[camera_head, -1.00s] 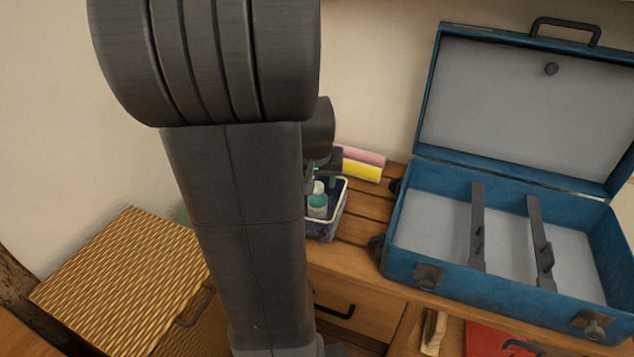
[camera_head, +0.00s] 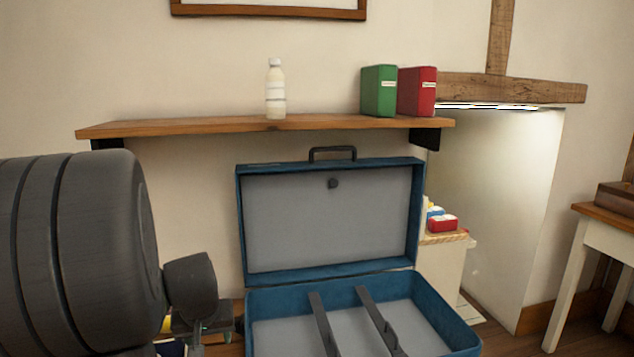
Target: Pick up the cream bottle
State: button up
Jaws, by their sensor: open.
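A picture frame (camera_head: 268,14) hangs above. The wall around the bottle is clear.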

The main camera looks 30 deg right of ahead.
aim_at(275, 78)
jog(key=z, duration=1.05)
